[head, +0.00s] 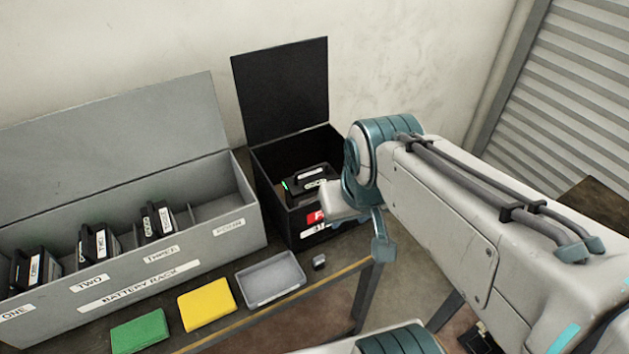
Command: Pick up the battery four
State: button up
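A dark battery (309,183) with a handle, a small green light and a white label too small to read sits in the open black box (276,206). It may be battery four. The compartment marked FOUR (222,205) in the grey battery rack (190,258) is empty. Batteries stand in compartments one (35,268), two (97,243) and three (156,219). My gripper (362,222) is at the right front side of the black box, beside the battery, partly hidden by my wrist. I cannot tell whether it touches the box or how wide its fingers are.
The box's raised black lid (285,92) and the rack's raised grey lid (110,135) stand against the wall. A green pad (139,331), a yellow pad (207,304), a grey tray (270,280) and a small dark object (319,262) lie along the table's front.

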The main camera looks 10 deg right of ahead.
aim_at(303, 187)
jog(key=u, duration=0.1)
jog(key=k, duration=1.3)
jog(key=z, duration=0.85)
jog(key=i, duration=1.3)
jog(key=u, duration=0.95)
jog(key=i, duration=0.3)
jog(key=u, duration=0.3)
